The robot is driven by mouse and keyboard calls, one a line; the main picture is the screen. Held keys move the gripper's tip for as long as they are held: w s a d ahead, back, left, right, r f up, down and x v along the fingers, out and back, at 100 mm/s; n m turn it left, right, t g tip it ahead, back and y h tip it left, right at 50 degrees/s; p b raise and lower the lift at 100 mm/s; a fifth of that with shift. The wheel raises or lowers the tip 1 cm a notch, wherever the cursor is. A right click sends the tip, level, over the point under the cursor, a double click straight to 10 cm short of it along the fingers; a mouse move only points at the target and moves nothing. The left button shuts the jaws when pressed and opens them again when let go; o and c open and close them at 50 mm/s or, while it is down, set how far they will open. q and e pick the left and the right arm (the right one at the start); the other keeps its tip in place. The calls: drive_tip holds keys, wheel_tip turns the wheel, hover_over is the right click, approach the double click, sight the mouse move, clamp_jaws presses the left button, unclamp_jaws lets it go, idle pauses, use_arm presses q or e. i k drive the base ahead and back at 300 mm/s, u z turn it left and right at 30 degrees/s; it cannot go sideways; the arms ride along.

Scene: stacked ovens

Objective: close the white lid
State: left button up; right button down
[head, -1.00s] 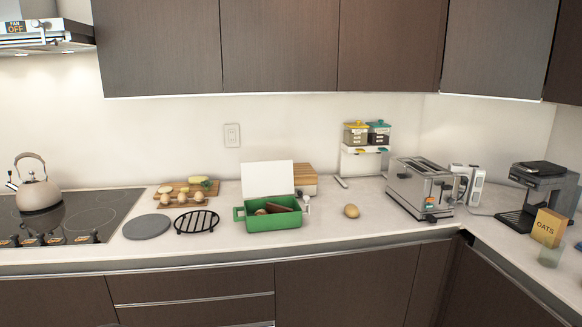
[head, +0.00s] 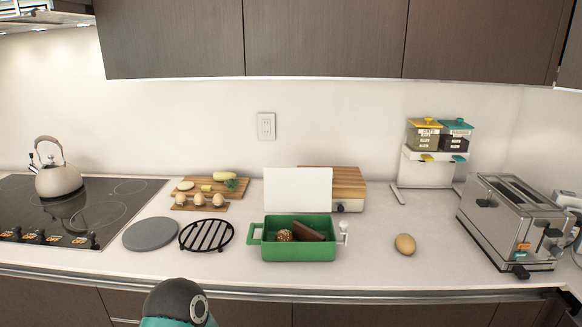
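The white lid (head: 298,190) stands upright and open at the back of a green box (head: 297,251) on the counter. The green box has a handle on its left side and a small white crank-like part (head: 343,232) at its right. Inside lie a brown bar-shaped item (head: 308,231) and a small round brown item (head: 285,236). A part of my arm shows at the bottom edge, left of the box. Neither of my grippers is in view.
A black round rack (head: 206,235) and a grey disc (head: 151,233) lie left of the box. A potato (head: 405,244) and a toaster (head: 515,225) are to the right. A wooden-topped box (head: 347,188) stands behind the lid.

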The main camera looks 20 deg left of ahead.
sight(286, 189)
drive_tip(key=u, duration=0.35)
drive_tip(key=i, duration=0.8)
drive_tip(key=u, duration=0.6)
drive_tip(key=k, duration=0.75)
drive_tip(key=u, duration=0.15)
drive_tip(key=i, duration=0.95)
drive_tip(key=u, duration=0.05)
